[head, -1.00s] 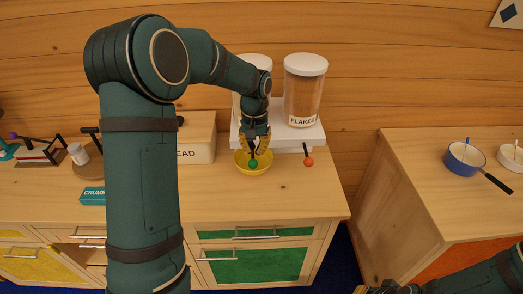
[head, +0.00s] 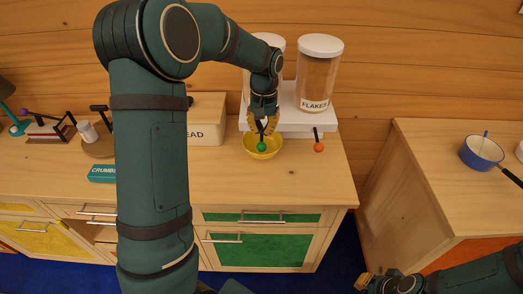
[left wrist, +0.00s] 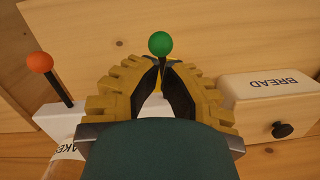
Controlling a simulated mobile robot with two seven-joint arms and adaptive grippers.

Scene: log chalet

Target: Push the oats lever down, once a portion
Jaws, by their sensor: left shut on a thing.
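The oats lever shows as a green knob (head: 261,147) on a dark stem at the front of the white dispenser base (head: 290,131); the knob also shows in the left wrist view (left wrist: 160,43). My left gripper (head: 262,128) points down with its yellow fingers shut on the lever, just behind the knob.
The FLAKES jar (head: 317,78) stands right of the hidden jar, with its own orange-knobbed lever (head: 319,147). A BREAD box (head: 205,131) is close on the left. A teal CRUMB box (head: 103,174) lies farther left. The counter front right of the bowl is clear.

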